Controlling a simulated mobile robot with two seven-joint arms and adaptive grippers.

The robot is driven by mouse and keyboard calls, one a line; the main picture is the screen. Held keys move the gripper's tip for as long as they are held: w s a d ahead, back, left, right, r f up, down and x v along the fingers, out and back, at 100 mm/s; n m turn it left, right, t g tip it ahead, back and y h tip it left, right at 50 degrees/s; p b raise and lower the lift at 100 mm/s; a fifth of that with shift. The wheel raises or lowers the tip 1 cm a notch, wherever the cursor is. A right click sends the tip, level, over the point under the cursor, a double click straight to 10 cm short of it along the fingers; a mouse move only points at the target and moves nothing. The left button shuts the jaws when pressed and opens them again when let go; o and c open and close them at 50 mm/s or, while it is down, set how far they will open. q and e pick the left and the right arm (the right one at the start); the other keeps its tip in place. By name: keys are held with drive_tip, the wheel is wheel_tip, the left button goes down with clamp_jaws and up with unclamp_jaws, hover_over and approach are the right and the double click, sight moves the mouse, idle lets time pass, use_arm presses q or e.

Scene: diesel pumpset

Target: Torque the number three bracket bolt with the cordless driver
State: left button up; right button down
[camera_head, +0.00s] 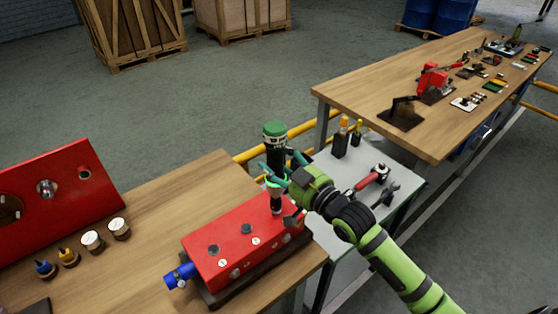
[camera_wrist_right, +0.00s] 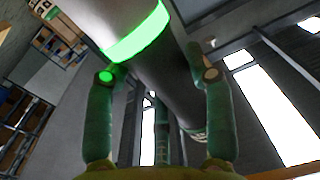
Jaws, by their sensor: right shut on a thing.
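The cordless driver (camera_head: 275,154) stands nearly upright, with a green cap on top, a dark body and a glowing green ring low down. My right gripper (camera_head: 276,174) is shut on it; in the right wrist view its green fingers (camera_wrist_right: 157,70) lie on both sides of the driver body (camera_wrist_right: 172,62). The driver's nose points down at the right end of the top of a red block (camera_head: 225,255). Whether the nose touches a bolt is too small to tell. Dark round bolts (camera_head: 214,250) and small white marks show on the block; their numbers are unreadable. My left gripper is not in view.
The block sits on a wooden bench (camera_head: 150,215) with a blue fitting (camera_head: 180,275) at its left end. A grey tool cart (camera_head: 345,175) and a second bench (camera_head: 400,75) lie right.

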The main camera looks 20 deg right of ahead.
idle(0.7)
drive_tip(key=shift+f, duration=0.3)
drive_tip(key=shift+r, duration=0.2)
idle(0.5)
drive_tip(key=shift+f, duration=0.55)
idle(0.6)
drive_tip(key=shift+s+f, duration=0.15)
drive_tip(key=shift+f, duration=0.3)
idle(2.0)
drive_tip(key=shift+r, duration=0.1)
